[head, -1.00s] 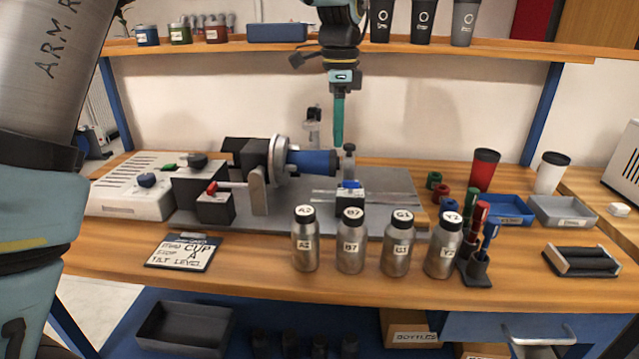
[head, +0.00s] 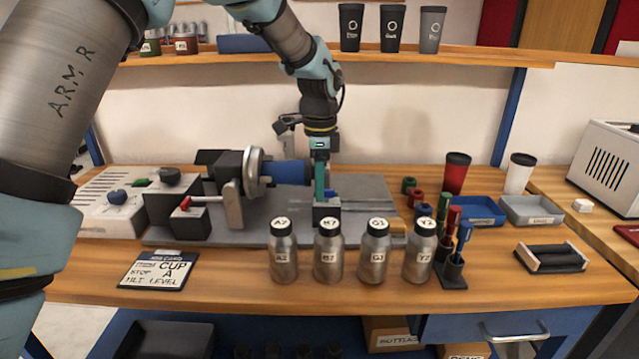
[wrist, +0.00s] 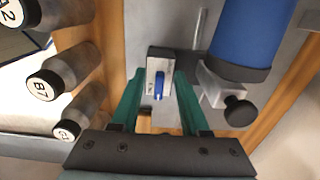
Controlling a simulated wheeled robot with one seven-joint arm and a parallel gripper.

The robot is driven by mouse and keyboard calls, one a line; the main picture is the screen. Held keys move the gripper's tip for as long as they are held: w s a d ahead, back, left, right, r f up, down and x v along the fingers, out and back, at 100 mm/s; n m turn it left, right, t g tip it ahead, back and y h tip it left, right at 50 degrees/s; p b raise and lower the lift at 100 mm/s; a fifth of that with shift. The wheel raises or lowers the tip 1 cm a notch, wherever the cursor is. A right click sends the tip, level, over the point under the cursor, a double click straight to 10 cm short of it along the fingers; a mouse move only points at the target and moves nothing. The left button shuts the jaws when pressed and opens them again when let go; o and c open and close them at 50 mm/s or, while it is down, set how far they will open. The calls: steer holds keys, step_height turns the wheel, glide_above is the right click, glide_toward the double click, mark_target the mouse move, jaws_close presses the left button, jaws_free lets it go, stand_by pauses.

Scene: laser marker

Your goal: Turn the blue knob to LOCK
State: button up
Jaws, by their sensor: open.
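The blue knob (wrist: 159,84) shows in the wrist view as a narrow blue bar on a pale marked plate, on top of a small block (wrist: 150,60). Its long side runs roughly up and down that picture. The plate's lettering is too small to read. My gripper (wrist: 159,76) is open, with one teal finger on each side of the knob, apart from it.
A blue cylinder (head: 292,172) in the rotary clamp lies close by, with a black thumbscrew (wrist: 239,111) beside my right finger. Several labelled bottles (head: 329,252) stand in front. Red and green rings (head: 415,196) lie right.

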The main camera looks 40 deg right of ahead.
steer(key=shift+c, duration=0.2)
jaws_close()
stand_by(0.4)
